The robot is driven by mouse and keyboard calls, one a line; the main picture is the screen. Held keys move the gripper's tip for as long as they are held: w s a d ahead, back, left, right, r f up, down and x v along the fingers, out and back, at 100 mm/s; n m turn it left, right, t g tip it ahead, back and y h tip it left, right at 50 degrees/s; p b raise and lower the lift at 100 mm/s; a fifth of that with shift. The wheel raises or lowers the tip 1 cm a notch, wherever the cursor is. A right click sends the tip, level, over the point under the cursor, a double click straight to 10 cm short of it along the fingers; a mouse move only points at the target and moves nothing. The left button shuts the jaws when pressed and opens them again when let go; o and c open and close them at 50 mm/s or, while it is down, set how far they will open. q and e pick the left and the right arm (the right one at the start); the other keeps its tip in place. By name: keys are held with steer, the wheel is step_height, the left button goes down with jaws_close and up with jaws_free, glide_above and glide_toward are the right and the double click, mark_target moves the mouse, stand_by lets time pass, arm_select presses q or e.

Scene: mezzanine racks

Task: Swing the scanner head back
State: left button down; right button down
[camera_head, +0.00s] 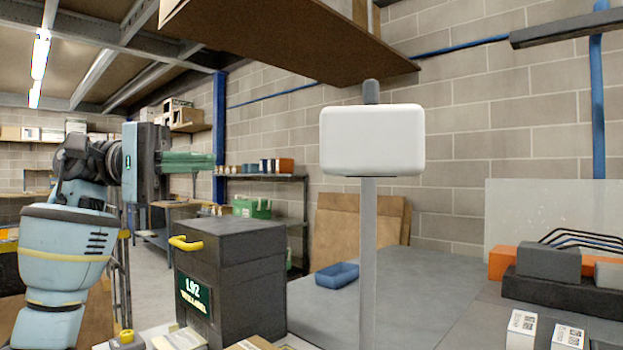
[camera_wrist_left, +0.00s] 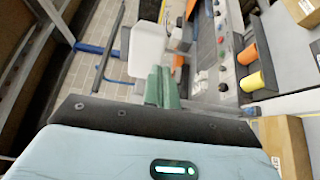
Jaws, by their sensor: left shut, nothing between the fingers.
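The scanner head (camera_head: 372,140) is a white rounded box on top of a grey upright pole (camera_head: 367,260), with a dark grey cap above it. It also shows as a white block in the left wrist view (camera_wrist_left: 147,50), just beyond the fingertips. My left gripper (camera_head: 212,162) has green fingers that are shut and empty. In the head view it points right toward the scanner head, with a clear gap in the picture between them. Its fingers (camera_wrist_left: 160,72) also show in the left wrist view; whether they touch the head there I cannot tell. My right gripper is not in view.
A dark case (camera_head: 235,270) with a yellow handle stands below my left gripper. A blue tray (camera_head: 337,275) lies on the grey worktop (camera_head: 430,290) behind the pole. A brown shelf (camera_head: 290,45) hangs above. Orange and grey boxes (camera_head: 548,262) sit at right.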

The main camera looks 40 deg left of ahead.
mark_target(320, 160)
arm_select(q)
steer(key=p+x, duration=0.1)
steer(key=x, duration=1.3)
steer(key=shift+r, duration=0.1)
